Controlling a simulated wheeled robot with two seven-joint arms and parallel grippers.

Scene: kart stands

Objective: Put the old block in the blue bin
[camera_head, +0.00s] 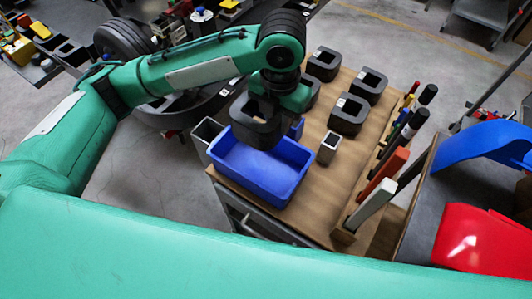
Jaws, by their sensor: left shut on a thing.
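The blue bin (287,192) is an open rectangular tray on the near left of the wooden cart top. My left gripper (272,96) hangs above the bin's far side and is shut on a dark block (252,128) with a square opening. The block hangs over the bin and hides part of its far wall; I cannot tell whether it touches the bin. My right gripper is out of view.
Several similar black blocks (347,115) stand at the back of the wooden cart top (310,215). A small grey open box (328,148) stands right of the bin. A row of upright tools (385,175) lines the right edge. Red (485,240) and blue panels (480,145) lie farther right.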

